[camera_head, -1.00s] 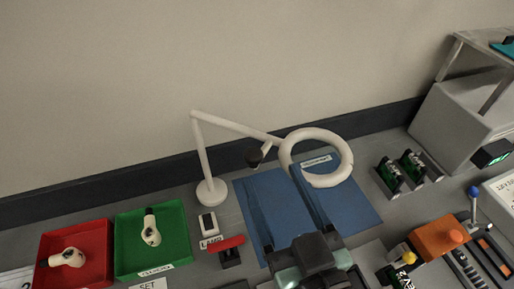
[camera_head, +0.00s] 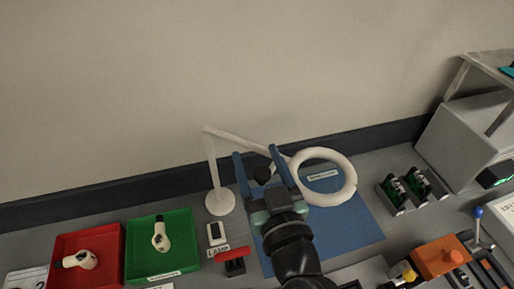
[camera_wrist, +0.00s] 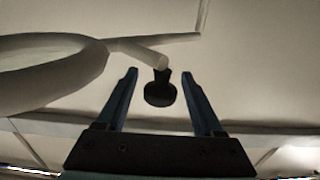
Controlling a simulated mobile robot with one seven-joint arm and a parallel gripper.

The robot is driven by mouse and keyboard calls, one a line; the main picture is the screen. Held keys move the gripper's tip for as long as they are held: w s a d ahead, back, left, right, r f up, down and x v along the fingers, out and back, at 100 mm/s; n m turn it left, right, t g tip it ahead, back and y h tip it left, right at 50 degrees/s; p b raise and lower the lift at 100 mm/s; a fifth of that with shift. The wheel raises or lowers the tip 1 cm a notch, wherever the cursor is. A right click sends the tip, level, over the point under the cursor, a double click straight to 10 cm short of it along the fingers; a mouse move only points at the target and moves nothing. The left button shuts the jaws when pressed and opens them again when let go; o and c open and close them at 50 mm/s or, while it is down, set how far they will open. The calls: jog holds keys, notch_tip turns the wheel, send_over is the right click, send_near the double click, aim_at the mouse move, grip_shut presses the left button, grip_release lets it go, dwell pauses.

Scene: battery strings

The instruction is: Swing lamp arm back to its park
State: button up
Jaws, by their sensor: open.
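The white lamp (camera_head: 246,141) stands at the back of the bench on a round base (camera_head: 220,202). Its arm reaches right to a ring head (camera_head: 350,180) above the blue mat (camera_head: 352,224). A dark round knob (camera_head: 262,174) hangs below the arm near the ring. My gripper (camera_head: 262,164) is open, its two blue fingers on either side of the knob in the head view. In the wrist view the knob (camera_wrist: 160,92) shows between the open fingers (camera_wrist: 162,88), apart from both. The ring (camera_wrist: 85,72) is at the left there. I cannot tell the knob's exact depth between the fingers.
A green tray (camera_head: 188,262) and a red tray (camera_head: 112,275), each with a white item, lie at left. A red-topped block (camera_head: 233,254) and a white switch (camera_head: 215,232) sit near the lamp base. Racks with green boards (camera_head: 420,184) and an orange block (camera_head: 440,254) stand at right.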

jog(key=shift+w+a, duration=0.1)
jog(key=shift+w, duration=0.3)
grip_shut()
dwell(1.3)
